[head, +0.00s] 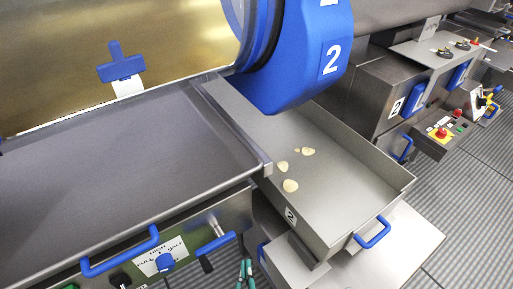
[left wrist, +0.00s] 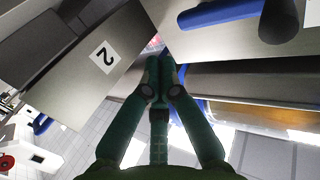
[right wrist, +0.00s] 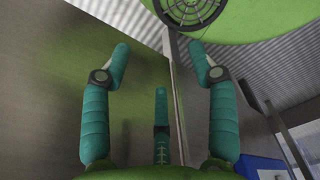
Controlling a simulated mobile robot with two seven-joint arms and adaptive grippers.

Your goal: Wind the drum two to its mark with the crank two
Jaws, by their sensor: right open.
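The blue drum two (head: 300,60), with a white "2" label, hangs over a steel tray (head: 345,205) also marked 2. What looks like crank two (head: 216,243), a blue arm with a dark grip on a metal shaft, sticks out of the front panel; it also shows in the left wrist view (left wrist: 215,14). My left gripper (head: 246,268) is just right of the crank and below it, apart from it. In the left wrist view its fingers (left wrist: 161,65) are together with nothing seen between them. My right gripper (right wrist: 160,60) is open and empty. I cannot make out the drum's mark.
A wide grey pan (head: 110,180) fills the left, with a blue handle (head: 120,252) on its front. A few pale chips (head: 290,185) lie in the tray. The tray has a blue handle (head: 372,233). More machines and a control box (head: 440,132) stand at right.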

